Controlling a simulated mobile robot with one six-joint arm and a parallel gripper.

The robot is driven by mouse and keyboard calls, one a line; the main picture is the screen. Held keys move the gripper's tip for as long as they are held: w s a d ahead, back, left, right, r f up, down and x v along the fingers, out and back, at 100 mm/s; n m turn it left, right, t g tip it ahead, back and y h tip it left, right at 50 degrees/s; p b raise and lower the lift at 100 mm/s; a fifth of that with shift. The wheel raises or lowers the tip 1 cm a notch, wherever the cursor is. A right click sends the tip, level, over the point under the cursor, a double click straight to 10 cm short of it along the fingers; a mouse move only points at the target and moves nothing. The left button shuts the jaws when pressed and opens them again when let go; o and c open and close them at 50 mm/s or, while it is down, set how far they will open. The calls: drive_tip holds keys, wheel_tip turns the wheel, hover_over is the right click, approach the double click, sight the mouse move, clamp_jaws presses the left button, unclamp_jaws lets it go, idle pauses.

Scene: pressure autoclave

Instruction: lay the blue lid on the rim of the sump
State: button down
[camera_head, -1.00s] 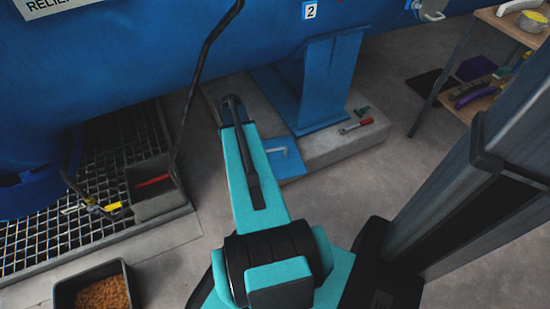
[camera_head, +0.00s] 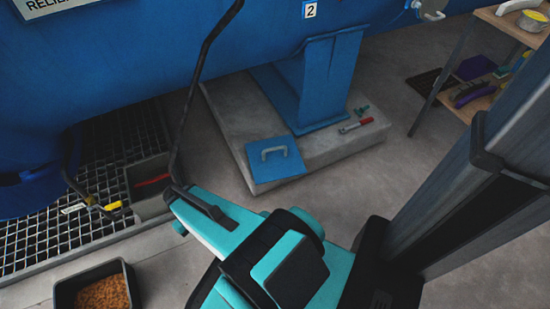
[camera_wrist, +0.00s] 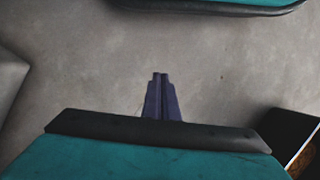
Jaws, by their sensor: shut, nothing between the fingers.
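The blue lid (camera_head: 270,172) is a flat square plate with a grey handle. It lies on the front corner of the concrete plinth in the head view, clear of my arm. The sump (camera_head: 152,203) is a grey box-shaped recess at the right edge of the floor grating, with something red inside; my arm and a black lever partly overlap its right side. My gripper shows in the wrist view (camera_wrist: 160,75) with its dark purple fingers together and empty, above bare floor. In the head view its fingers are hidden.
A black bin of brown pellets (camera_head: 122,283) stands at lower left. A yellow-marked lever (camera_head: 112,206) hangs over the grating. A shelf (camera_head: 500,22) stands upper right.

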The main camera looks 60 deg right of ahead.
drive_tip(key=s+a+f+n+g+h, duration=0.1)
drive_tip(key=s+a+f, duration=0.1)
drive_tip(key=s+a, duration=0.7)
drive_tip(key=shift+f+n, duration=0.3)
drive_tip(key=shift+f, duration=0.1)
drive_tip(key=shift+a, duration=0.1)
drive_tip(key=c, duration=1.8)
unclamp_jaws()
drive_tip(key=shift+o, duration=0.2)
